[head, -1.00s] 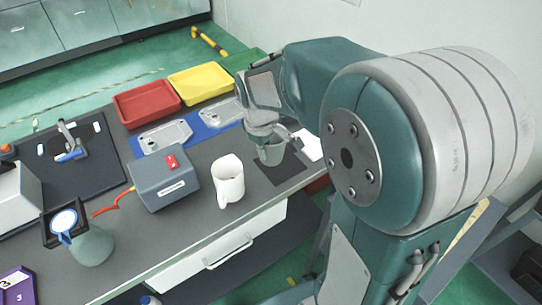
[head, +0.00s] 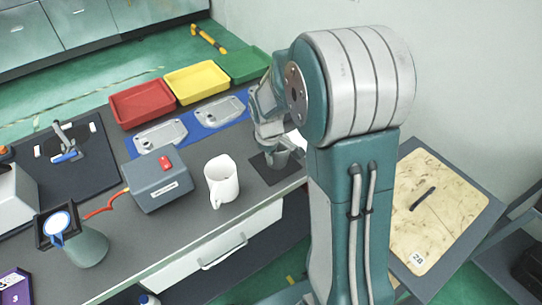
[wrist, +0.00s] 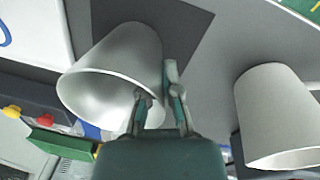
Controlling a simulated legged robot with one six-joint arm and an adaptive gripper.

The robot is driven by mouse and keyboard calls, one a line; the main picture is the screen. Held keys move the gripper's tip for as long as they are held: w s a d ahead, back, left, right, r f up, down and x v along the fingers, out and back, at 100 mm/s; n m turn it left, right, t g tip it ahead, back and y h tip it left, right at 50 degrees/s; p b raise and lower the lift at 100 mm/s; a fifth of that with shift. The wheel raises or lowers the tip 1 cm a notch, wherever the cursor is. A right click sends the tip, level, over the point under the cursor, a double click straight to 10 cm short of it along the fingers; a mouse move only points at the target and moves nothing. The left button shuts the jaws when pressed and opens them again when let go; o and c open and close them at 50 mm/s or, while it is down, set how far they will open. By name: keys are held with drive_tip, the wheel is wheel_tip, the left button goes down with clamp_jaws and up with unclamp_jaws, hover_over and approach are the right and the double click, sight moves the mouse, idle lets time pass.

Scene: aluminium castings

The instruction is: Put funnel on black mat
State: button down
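The funnel (head: 277,160) is a grey tapered piece, wide end up, over the small black mat (head: 266,178) near the table's right end. In the wrist view the funnel (wrist: 120,50) shows its wide mouth, with the mat (wrist: 190,22) behind it. My gripper (wrist: 158,88) straddles the funnel's right wall at the rim, one finger inside the mouth and one outside. It appears closed on that wall; the inner fingertip is hidden. I cannot tell whether the funnel's lower end touches the mat. My gripper (head: 274,133) is partly hidden in the head view.
A white pitcher (head: 222,182) stands left of the mat; it also shows in the wrist view (wrist: 278,115). Left of it is a grey box (head: 160,185) with a red switch. Metal castings on a blue mat (head: 232,118) and red (head: 142,105), yellow and green trays lie behind.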

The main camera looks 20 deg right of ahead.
drive_tip(key=c, duration=0.8)
unclamp_jaws()
drive_tip(key=shift+a, duration=0.55)
drive_tip(key=shift+d, duration=0.1)
drive_tip(key=shift+d+r, duration=0.1)
drive_tip(key=shift+r, duration=0.15)
wheel_tip(320, 180, up, 12)
drive_tip(key=a, duration=0.1)
drive_tip(key=s+a+r+m+t, duration=0.2)
drive_tip(key=s+a+r+m, duration=0.1)
drive_tip(key=s, duration=0.7)
drive_tip(key=s+a+r+m+t, duration=0.2)
drive_tip(key=s+r+m+t, duration=0.1)
drive_tip(key=s, duration=0.7)
drive_tip(key=shift+s+a+r+y, duration=0.15)
drive_tip(key=shift+a+r+y, duration=0.2)
drive_tip(key=shift+a+y, duration=0.05)
